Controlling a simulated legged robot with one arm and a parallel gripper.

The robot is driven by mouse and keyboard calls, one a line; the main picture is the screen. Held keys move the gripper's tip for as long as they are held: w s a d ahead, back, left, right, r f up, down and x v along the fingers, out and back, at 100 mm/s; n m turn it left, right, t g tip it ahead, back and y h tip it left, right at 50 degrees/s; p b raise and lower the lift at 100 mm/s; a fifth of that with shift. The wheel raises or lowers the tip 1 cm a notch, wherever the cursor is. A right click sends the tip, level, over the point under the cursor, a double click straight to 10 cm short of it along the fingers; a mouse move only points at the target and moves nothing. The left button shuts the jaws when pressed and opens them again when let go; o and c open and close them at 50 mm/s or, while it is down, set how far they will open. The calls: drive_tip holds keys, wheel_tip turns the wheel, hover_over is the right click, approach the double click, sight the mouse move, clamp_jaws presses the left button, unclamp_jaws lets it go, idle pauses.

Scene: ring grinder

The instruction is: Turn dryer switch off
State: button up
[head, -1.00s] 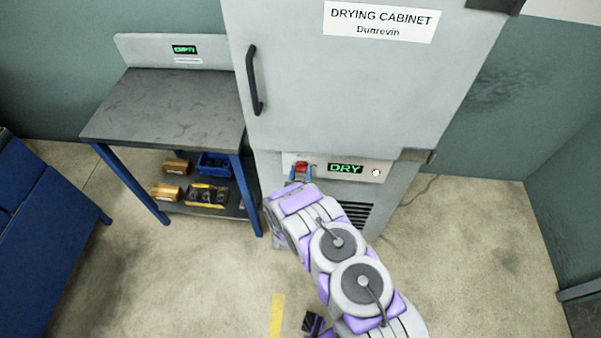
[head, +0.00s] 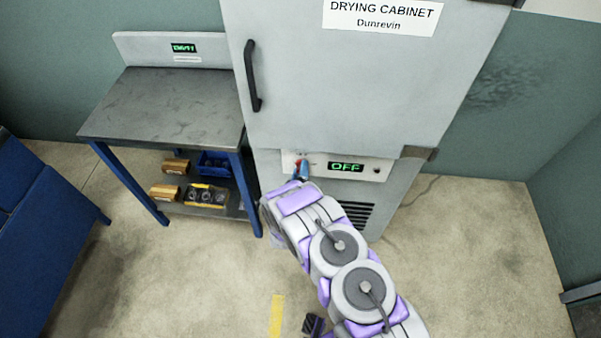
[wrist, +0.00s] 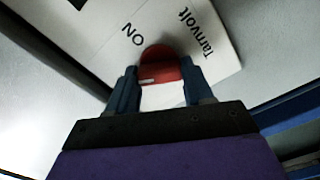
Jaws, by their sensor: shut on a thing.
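The dryer switch is a red knob (wrist: 159,66) on a white panel (wrist: 205,30) marked "ON" and "Tarnvolt" in the wrist view. My gripper (wrist: 160,80) is shut on the knob, with one blue finger on each side. In the head view my gripper (head: 301,170) is at the left end of the panel, below the cabinet door. The knob shows there only as a small bit of red. The display (head: 345,167) beside it reads "OFF". The drying cabinet (head: 350,85) is grey with its door closed.
A workbench (head: 170,105) with a grey top and blue legs stands left of the cabinet. Its lower shelf holds small boxes and a blue bin (head: 214,162). A blue unit (head: 45,240) is at the far left. The floor right of the cabinet is clear.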

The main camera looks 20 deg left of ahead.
drive_tip(key=n, duration=0.2)
drive_tip(key=n+b, duration=0.1)
drive_tip(key=n, duration=0.2)
drive_tip(key=shift+s+a+f+n, duration=0.1)
drive_tip(key=shift+s+a+n, duration=0.05)
drive_tip(key=shift+a+n, duration=0.15)
idle(0.4)
drive_tip(key=o, duration=1)
drive_tip(key=shift+a+f, duration=0.15)
drive_tip(key=shift+a, duration=0.05)
drive_tip(key=shift+o, duration=0.2)
drive_tip(key=p+v, duration=0.3)
drive_tip(key=v, duration=1.4)
drive_tip(key=shift+d, duration=0.25)
